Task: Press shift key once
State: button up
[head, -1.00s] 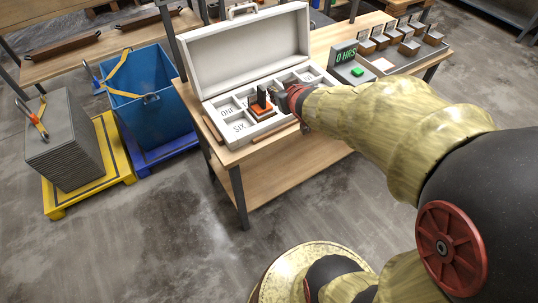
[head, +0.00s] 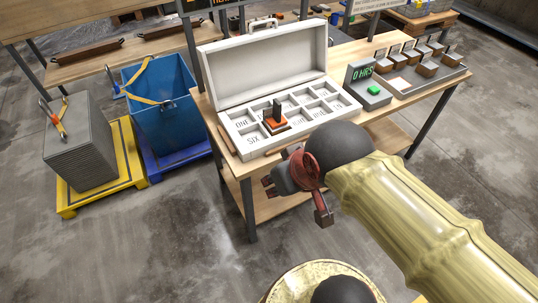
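A grey device with a screen reading "0 HRS" (head: 363,72) stands on the workbench, right of the white case. A green key (head: 374,90) sits on its front base; no label on it is readable, and I cannot tell if this is the shift key. My gripper (head: 270,186) is in front of the bench's front edge, below and left of the device and well apart from it. Its dark fingers point left, and nothing is seen in them. They are too small and turned to show whether they are open.
An open white case (head: 245,150) has labelled compartments; an orange and black piece (head: 276,122) stands in one. A tray (head: 440,79) of several small blocks lies at the right.

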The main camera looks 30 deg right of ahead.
aim_at(373, 90)
jog(key=l+z, duration=0.1)
jog(key=z, duration=1.35)
